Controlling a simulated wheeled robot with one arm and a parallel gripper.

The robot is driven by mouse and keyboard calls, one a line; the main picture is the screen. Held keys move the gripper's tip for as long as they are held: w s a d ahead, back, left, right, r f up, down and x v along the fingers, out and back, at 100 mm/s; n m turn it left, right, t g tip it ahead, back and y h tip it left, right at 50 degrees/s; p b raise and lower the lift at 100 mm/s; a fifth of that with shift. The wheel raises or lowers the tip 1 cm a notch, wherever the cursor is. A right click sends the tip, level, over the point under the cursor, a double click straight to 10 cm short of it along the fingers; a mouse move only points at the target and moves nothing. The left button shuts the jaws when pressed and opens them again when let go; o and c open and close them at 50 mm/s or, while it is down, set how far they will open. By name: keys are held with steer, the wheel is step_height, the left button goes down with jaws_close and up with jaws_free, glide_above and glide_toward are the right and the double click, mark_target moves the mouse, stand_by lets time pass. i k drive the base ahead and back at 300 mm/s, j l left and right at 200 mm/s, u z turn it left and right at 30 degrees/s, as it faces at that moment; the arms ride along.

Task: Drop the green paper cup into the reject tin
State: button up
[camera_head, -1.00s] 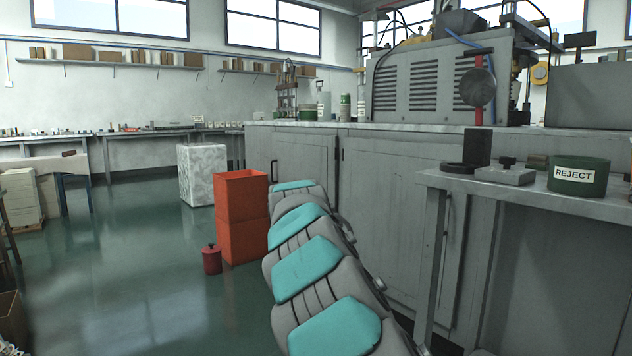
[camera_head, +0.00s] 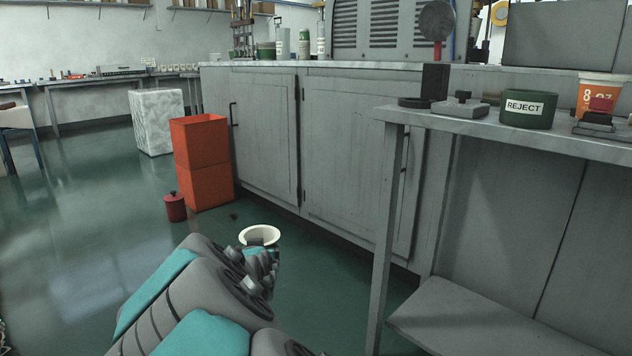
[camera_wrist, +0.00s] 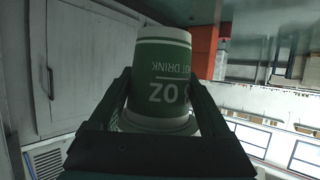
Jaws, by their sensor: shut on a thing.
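The green paper cup (camera_wrist: 162,75), with white bands and white "OZ" lettering, is between the two fingers of my gripper (camera_wrist: 165,105) in the wrist view. The fingers are shut on it. In the head view the cup's pale open rim (camera_head: 260,234) shows at the end of my arm, above the floor, and the arm hides most of the cup. My gripper (camera_head: 262,258) is low, left of the bench. The reject tin (camera_head: 528,109) is a dark green round tin with a white "REJECT" label, standing on the grey bench at the right, apart from my gripper.
The grey bench (camera_head: 480,130) also carries a dark upright block (camera_head: 435,82), a grey weight-like tool (camera_head: 460,107) and an orange "8 oz" tub (camera_head: 598,92). Grey cabinets (camera_head: 350,150) stand behind. An orange bin (camera_head: 203,160) and a red can (camera_head: 175,206) are on the floor.

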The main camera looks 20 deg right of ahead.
mark_target(528, 122)
steer(key=k+l+z, duration=0.1)
steer(key=z, duration=0.3)
steer(key=k+l+z, duration=0.1)
steer(key=z, duration=0.35)
steer(key=l+z, duration=0.25)
steer(key=z, duration=0.15)
steer(key=k+j+z, duration=0.6)
steer(key=k, duration=0.35)
steer(key=k+j+z, duration=0.3)
steer(key=k, duration=0.2)
steer(key=i+l, duration=0.05)
steer(key=l, duration=0.05)
